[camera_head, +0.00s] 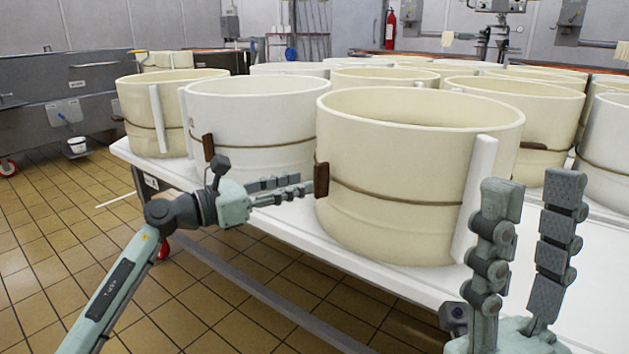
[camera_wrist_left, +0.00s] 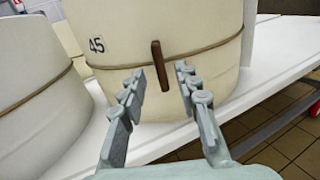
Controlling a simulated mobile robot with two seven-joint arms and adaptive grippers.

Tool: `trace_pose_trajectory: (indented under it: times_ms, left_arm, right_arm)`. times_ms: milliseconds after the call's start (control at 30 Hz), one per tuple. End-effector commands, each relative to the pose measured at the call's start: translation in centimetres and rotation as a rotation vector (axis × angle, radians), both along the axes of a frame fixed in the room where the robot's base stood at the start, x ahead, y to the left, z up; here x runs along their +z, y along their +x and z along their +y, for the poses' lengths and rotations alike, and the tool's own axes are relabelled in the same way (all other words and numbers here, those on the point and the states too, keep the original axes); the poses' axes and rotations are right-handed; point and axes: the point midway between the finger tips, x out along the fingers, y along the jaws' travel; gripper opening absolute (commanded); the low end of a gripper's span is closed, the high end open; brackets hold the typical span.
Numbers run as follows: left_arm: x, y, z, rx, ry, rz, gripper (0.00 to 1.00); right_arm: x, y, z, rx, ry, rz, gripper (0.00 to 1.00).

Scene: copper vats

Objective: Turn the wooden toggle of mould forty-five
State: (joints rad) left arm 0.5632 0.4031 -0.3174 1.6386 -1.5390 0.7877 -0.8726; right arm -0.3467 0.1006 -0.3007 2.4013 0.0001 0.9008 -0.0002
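Mould forty-five (camera_head: 400,215) is a large cream round mould with a cord around its middle, standing at the table's near edge. In the left wrist view its wall (camera_wrist_left: 205,70) bears the label "45" (camera_wrist_left: 96,45). Its dark brown wooden toggle (camera_head: 322,180) sits upright on the cord; the toggle also shows in the left wrist view (camera_wrist_left: 159,62). My left gripper (camera_head: 303,187) is open in front of the toggle, which appears between its fingertips in the left wrist view (camera_wrist_left: 161,85). Contact cannot be told. My right gripper (camera_head: 534,185) is open and empty, fingers up, at the lower right.
A white mould (camera_head: 258,115) with its own toggle (camera_head: 208,147) stands close by to the left. Several other moulds crowd the white table (camera_head: 410,278) behind. A white upright strip (camera_head: 475,200) stands against mould forty-five's right side. The tiled floor in front is clear.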

Motion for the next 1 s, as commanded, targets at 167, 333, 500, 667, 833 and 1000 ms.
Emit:
trace_pose_trajectory:
  times_ms: [167,333,500,667,833,1000]
  left_arm:
    - [0.1,1.6,-2.6,-0.001,-0.005,0.0,0.32]
    - [0.0,2.5,-3.9,0.0,-0.005,0.002,0.32]
    - [0.0,2.7,-4.3,0.001,-0.003,0.001,0.32]
    - [0.0,2.7,-4.3,0.001,-0.004,0.002,0.32]
    - [0.0,2.7,-4.2,0.001,-0.004,0.002,0.11]
    - [0.0,2.7,-4.2,0.001,-0.004,0.002,0.0]
  right_arm:
    - [-0.1,0.1,0.0,0.0,-0.005,-0.005,0.4]
    - [-0.1,0.2,0.1,0.001,-0.008,-0.008,0.4]
    - [0.0,0.2,0.1,0.001,-0.009,-0.007,0.4]
    - [0.0,0.2,0.1,0.001,-0.008,-0.007,0.4]
    - [0.0,0.2,0.1,0.001,-0.008,-0.007,0.4]
    - [0.0,0.2,0.1,0.001,-0.008,-0.007,0.4]
